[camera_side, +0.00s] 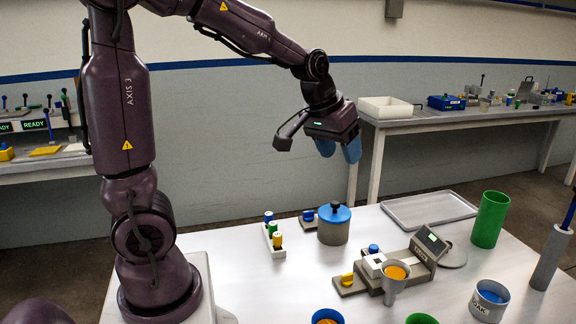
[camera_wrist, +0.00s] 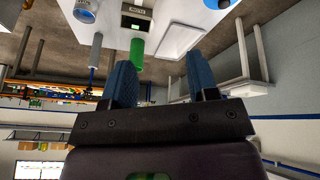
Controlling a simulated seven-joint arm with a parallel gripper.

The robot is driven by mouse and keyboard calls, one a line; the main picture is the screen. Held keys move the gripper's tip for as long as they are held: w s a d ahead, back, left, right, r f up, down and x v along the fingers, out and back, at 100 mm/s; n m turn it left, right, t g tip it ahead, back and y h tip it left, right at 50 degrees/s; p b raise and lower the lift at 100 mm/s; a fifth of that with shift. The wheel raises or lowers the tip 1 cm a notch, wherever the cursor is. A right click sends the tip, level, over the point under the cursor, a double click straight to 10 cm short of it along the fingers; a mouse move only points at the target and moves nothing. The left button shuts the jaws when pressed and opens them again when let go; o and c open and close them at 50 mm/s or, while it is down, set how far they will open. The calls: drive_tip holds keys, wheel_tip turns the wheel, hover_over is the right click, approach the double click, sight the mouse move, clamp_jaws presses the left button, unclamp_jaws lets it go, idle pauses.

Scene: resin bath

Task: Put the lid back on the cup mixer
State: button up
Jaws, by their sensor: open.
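A grey round pot with a blue top and black knob (camera_side: 334,225) stands on the white table, beside a small base with a blue button (camera_side: 308,215). A grey device with a display (camera_side: 428,246) stands to its right, and a flat grey disc (camera_side: 455,258) with a small raised part lies beside that device. I cannot tell for sure which is the cup mixer or its lid. My gripper (camera_side: 338,148) hangs in the air above and behind the pot, with blue fingers apart. In the wrist view my gripper (camera_wrist: 162,82) is open with nothing between its fingertips.
A tapered cup of orange liquid (camera_side: 396,282) stands in front of the device. The wrist view also shows the green cylinder (camera_wrist: 137,53).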

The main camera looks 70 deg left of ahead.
drive_tip(key=s+d+r+m, duration=0.1)
drive_tip(key=s+d+m, duration=0.1)
drive_tip(key=s+d, duration=0.4)
drive_tip(key=s+d+r+m+h, duration=0.1)
drive_tip(key=s+d+r+m, duration=0.1)
drive_tip(key=s+d, duration=0.3)
drive_tip(key=s+m, duration=0.1)
drive_tip(key=s, duration=0.2)
drive_tip(key=shift+d+t, duration=0.35)
drive_tip(key=shift+t, duration=0.05)
drive_tip(key=shift+s, duration=0.1)
idle(0.8)
